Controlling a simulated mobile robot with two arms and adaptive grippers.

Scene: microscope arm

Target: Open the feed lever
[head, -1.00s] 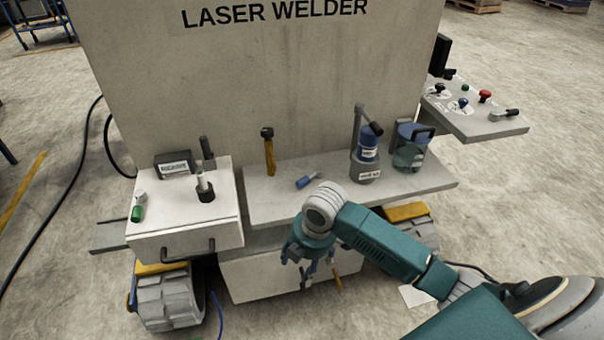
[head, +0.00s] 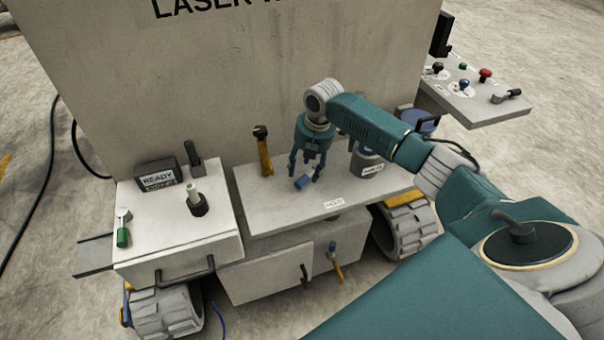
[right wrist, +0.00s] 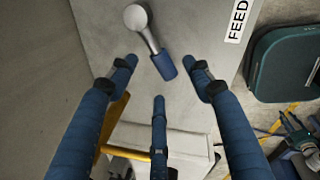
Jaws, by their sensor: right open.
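The feed lever, a silver pivot and arm with a blue grip, lies on the pale shelf. Its blue grip (head: 302,183) shows between my right gripper's fingers in the head view. In the right wrist view, the blue grip (right wrist: 165,67) lies between the two side fingertips, and the silver pivot (right wrist: 136,18) is at the top. A FEED label (head: 334,203) is on the shelf beside it. My right gripper (head: 305,176) is open above the lever, its fingers pointing down around the grip. Whether any finger touches it I cannot tell. My left gripper is not in view.
A labelled grey and blue device (head: 369,163) stands right, partly behind my arm. A white box (head: 178,230) with a READY display (head: 158,176) is at left, a control panel (head: 480,98) at far right.

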